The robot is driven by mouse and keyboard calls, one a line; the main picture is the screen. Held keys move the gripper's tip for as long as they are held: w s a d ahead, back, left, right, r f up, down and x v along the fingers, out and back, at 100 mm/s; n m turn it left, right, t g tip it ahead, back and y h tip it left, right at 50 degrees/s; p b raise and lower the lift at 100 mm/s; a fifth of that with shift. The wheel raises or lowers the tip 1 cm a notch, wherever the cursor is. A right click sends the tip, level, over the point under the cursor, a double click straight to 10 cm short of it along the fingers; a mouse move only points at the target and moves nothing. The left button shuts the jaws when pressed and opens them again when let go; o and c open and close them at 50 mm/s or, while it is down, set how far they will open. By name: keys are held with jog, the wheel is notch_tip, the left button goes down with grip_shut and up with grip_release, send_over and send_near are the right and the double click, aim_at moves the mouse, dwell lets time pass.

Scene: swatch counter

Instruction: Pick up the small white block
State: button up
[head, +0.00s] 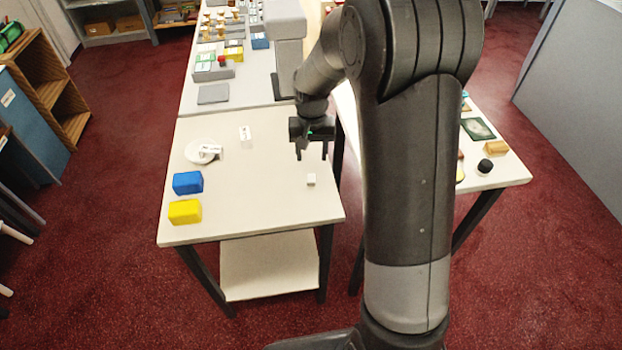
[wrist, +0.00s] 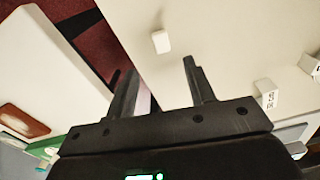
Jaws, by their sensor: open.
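The small white block (head: 311,180) sits on the pale table (head: 250,215) near its right edge. It also shows in the wrist view (wrist: 161,42), ahead of and between the fingertips, resting on the table close to its edge. My gripper (head: 312,157) is open and empty above the table, behind the block in the head view. In the wrist view the two fingers (wrist: 160,75) are spread apart and do not touch the block.
A blue block (head: 188,183) and a yellow block (head: 185,211) stand at the table's left. A labelled white block (head: 245,133) stands farther back. The table's middle is clear.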

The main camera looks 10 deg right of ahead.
aim_at(311, 178)
notch_tip(311, 178, down, 9)
jog(key=shift+w+f, duration=0.1)
jog(key=shift+f, duration=0.1)
dwell(0.3)
jog(key=c, duration=1.1)
